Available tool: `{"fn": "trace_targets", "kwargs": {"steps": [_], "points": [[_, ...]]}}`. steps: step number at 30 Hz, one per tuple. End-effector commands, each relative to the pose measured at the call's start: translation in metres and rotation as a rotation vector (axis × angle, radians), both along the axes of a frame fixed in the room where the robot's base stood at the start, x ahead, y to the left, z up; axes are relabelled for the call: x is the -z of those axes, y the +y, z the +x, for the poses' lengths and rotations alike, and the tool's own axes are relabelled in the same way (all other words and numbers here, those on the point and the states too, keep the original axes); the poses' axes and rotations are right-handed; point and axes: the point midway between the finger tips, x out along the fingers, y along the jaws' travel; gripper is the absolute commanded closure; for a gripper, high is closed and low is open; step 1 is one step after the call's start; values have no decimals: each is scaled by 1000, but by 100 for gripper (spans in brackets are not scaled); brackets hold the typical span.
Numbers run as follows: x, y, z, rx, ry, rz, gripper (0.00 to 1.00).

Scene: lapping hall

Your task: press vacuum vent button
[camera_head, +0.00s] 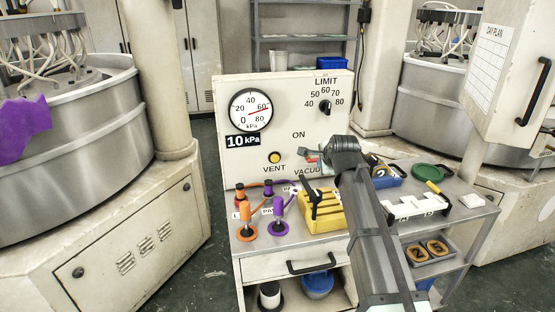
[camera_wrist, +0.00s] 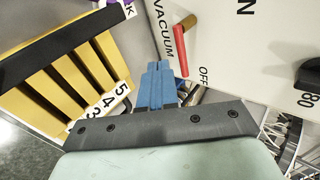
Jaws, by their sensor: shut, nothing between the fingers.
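The vent button (camera_head: 275,158) is a small round yellow button above the word VENT on the cream panel (camera_head: 235,175). It is outside the wrist view. To its right, the red vacuum lever (camera_head: 312,159) is partly covered by my arm in the head view. The lever also shows in the wrist view (camera_wrist: 180,48), beside the words VACUUM and OFF. My gripper (camera_wrist: 159,68) has its blue fingers together and empty, just below the lever; I cannot tell whether they touch it. In the head view my gripper is right of the button, with its fingertips hard to make out.
A round gauge (camera_head: 250,110) and a limit knob (camera_head: 325,107) sit higher on the panel. A yellow slotted block (camera_head: 322,222), orange (camera_head: 245,213) and purple (camera_head: 278,209) handled pieces and a blue bin (camera_head: 387,181) crowd the bench below.

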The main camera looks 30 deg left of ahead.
Motion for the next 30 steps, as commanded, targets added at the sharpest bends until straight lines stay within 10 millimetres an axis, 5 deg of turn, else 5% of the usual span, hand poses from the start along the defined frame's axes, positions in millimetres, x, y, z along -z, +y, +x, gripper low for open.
{"fn": "trace_targets", "kwargs": {"steps": [6,12,30], "points": [[-24,53,-49,-69,9,-18,100],[-37,78,-77,-103,14,-27,100],[-39,87,-83,-113,16,-31,100]]}}
